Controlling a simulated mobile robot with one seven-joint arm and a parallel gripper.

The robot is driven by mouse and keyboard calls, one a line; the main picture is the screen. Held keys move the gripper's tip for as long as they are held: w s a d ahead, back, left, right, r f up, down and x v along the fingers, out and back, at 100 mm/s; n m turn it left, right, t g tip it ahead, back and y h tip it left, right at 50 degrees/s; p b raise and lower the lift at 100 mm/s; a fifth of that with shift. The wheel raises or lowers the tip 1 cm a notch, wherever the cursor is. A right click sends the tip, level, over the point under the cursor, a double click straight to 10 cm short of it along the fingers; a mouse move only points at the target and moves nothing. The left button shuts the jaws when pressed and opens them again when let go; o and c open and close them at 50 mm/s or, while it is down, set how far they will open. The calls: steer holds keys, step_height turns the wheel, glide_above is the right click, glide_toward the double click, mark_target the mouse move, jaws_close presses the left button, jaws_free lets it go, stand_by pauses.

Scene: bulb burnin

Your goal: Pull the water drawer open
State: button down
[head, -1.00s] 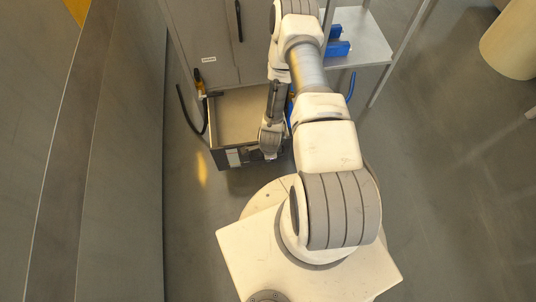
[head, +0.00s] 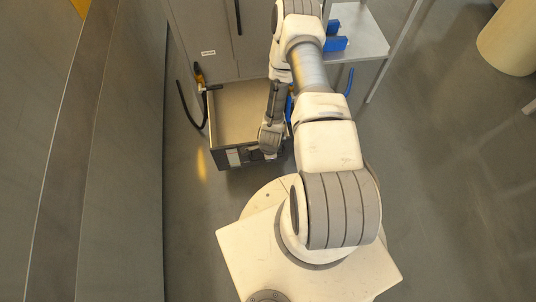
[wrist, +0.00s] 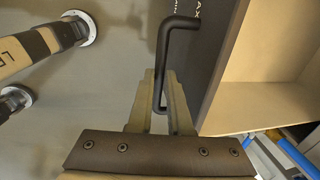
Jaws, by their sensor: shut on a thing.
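The water drawer (head: 238,112) stands pulled out from the cabinet, its pale, empty-looking inside showing in the head view. In the wrist view its pale inside (wrist: 262,105) lies at the right, beside the dark front panel (wrist: 203,50). The black bar handle (wrist: 181,22) stands out from that front. My gripper (wrist: 161,85) is shut on the handle, with one finger on each side of the bar. In the head view my arm reaches down to the drawer front, and my wrist hides the handle and fingers.
The grey cabinet (head: 205,30) stands behind the drawer. A black hose (head: 186,105) hangs at the drawer's left. A shelf (head: 365,42) with blue items (head: 334,44) is at the right. A grey wall runs along the left. The floor (head: 450,200) at the right is clear.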

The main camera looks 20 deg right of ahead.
steer(key=c, duration=0.9)
jaws_free()
steer(key=shift+o, duration=0.3)
steer(key=shift+s, duration=0.1)
steer(key=shift+s, duration=0.1)
